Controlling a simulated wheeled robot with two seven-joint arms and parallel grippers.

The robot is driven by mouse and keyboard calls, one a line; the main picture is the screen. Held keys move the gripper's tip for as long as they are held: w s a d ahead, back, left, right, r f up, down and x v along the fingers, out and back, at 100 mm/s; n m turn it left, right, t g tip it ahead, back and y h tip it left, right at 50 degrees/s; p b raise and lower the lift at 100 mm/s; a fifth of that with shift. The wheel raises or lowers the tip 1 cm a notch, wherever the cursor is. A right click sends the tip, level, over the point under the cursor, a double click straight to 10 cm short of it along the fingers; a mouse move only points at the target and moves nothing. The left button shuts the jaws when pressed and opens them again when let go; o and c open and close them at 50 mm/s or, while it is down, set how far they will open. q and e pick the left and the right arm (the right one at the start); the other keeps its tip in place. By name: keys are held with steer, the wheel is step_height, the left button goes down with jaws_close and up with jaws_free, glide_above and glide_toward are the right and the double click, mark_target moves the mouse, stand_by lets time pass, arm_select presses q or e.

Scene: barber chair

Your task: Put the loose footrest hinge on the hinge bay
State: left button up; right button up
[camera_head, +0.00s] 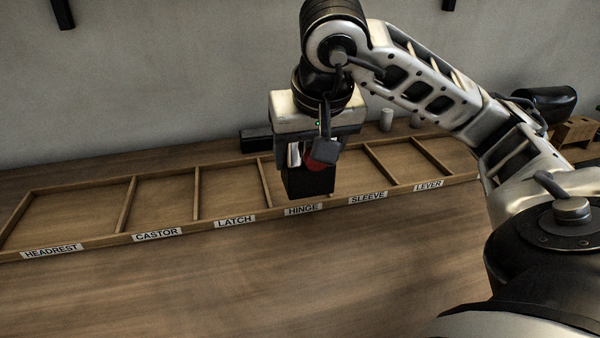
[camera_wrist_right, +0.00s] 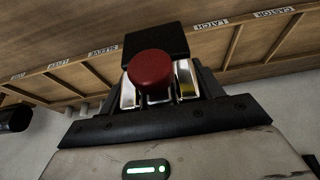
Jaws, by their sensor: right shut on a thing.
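The footrest hinge (camera_head: 310,182) is a dark block with a red round knob. My right gripper (camera_head: 313,158) is shut on it and points down over the tray's hinge bay. In the right wrist view, the red knob (camera_wrist_right: 152,70) sits between the two shiny fingers, with the dark block (camera_wrist_right: 155,41) beyond. The hinge bay, labelled HINGE (camera_head: 303,210), is partly hidden behind the hinge and gripper. I cannot tell whether the hinge touches the tray. My left gripper is not in view.
The wooden tray (camera_head: 96,242) has labelled bays; the headrest, castor and latch bays look empty. Behind it are a dark block (camera_head: 255,140) and pale cylinders (camera_head: 386,119). A black cushion (camera_head: 546,103) and wooden block (camera_head: 575,131) stand back right. The front table is clear.

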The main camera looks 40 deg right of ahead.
steer(key=shift+w+d+f, duration=1.45)
steer(key=shift+d+f, duration=0.1)
steer(key=shift+f, duration=0.55)
steer(key=shift+w+d+f, duration=1.45)
steer(key=shift+d+f, duration=0.1)
steer(key=shift+f, duration=0.5)
steer(key=shift+w+d+f, duration=1.45)
steer(key=shift+d+f, duration=0.1)
steer(key=shift+f, duration=0.55)
steer(key=shift+f+b, duration=0.1)
steer(key=shift+b, duration=0.25)
steer(key=o, duration=1.5)
steer(key=shift+s+f, duration=0.1)
